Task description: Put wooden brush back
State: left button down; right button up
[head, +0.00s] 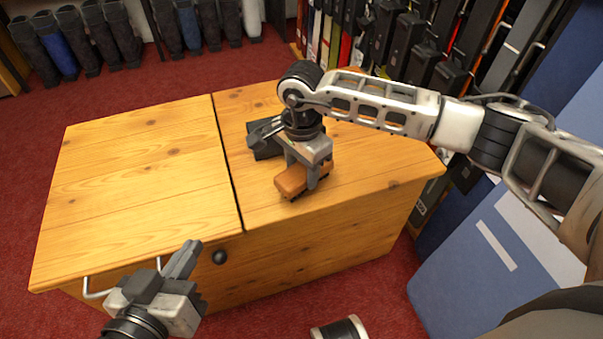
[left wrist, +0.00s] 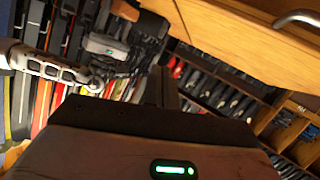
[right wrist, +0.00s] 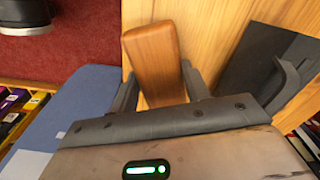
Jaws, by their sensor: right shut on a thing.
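The wooden brush (head: 291,181) has a brown wooden block with a dark underside. My right gripper (right wrist: 160,84) is shut on it, with one finger on each side. In the head view the brush is over the front part of the bench top's right half; I cannot tell whether it touches the wood. It also fills the middle of the right wrist view (right wrist: 154,55). My left gripper (head: 184,260) is in front of the bench, low and away from the brush. Its fingers look closed together with nothing between them.
The wooden bench (head: 140,170) has a seam between two top panels. A black flat object with a raised handle (right wrist: 262,75) lies on it, beside my right gripper. A metal handle (head: 95,290) and dark knob (head: 219,257) are at the front. The left panel is clear.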

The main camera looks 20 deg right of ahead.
jog(key=shift+f, duration=0.9)
jog(key=o, duration=0.9)
pick_arm(q)
jog(key=shift+w+d+r, duration=0.2)
jog(key=shift+w+r, duration=0.05)
jog(key=shift+r, duration=0.15)
pick_arm(e)
jog(key=shift+o, duration=0.2)
